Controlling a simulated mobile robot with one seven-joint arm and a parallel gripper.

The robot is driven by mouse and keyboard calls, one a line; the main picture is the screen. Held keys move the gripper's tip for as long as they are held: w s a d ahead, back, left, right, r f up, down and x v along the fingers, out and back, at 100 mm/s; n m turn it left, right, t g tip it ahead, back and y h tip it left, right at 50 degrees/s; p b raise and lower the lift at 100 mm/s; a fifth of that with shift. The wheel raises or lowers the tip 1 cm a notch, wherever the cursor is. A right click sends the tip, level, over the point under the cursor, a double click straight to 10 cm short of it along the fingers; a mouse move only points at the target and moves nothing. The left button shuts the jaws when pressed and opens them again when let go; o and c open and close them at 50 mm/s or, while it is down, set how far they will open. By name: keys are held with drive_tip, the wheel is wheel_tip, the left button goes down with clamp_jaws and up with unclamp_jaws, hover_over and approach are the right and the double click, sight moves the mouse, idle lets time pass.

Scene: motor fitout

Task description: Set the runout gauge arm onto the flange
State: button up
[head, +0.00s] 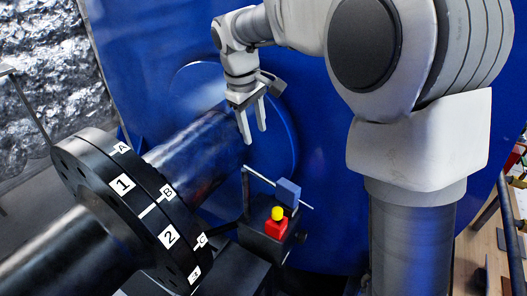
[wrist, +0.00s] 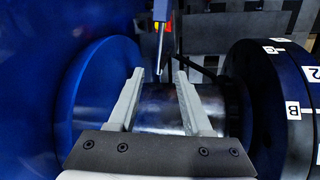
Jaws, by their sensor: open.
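The black flange (head: 148,213) has white number and letter labels and sits on the steel shaft (head: 195,155). It shows at the right of the wrist view (wrist: 262,110). The gauge appears to be the dark unit (head: 262,242) right of the flange, with a red block, yellow knob, blue block (head: 288,192) and thin pale rod (head: 262,179). Its rod seems to hang at the top middle of the wrist view (wrist: 160,48). I cannot tell whether any gauge part touches the flange. My gripper (head: 254,135) is open and empty, over the shaft, above and left of the blue block.
A large blue housing (head: 135,45) stands behind the shaft, with a round blue hub (wrist: 100,90) close to my left finger in the wrist view. Crumpled silvery sheeting (head: 40,60) is at the left. Floor and clutter show at the far right.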

sight(264, 177)
drive_tip(key=w+f, duration=0.1)
drive_tip(key=f, duration=0.4)
drive_tip(key=d+f, duration=0.1)
drive_tip(key=f, duration=0.5)
drive_tip(key=w+d+f, duration=0.1)
drive_tip(key=f, duration=0.5)
drive_tip(key=shift+w+d, duration=0.1)
drive_tip(key=shift+w, duration=0.2)
clamp_jaws()
idle(0.7)
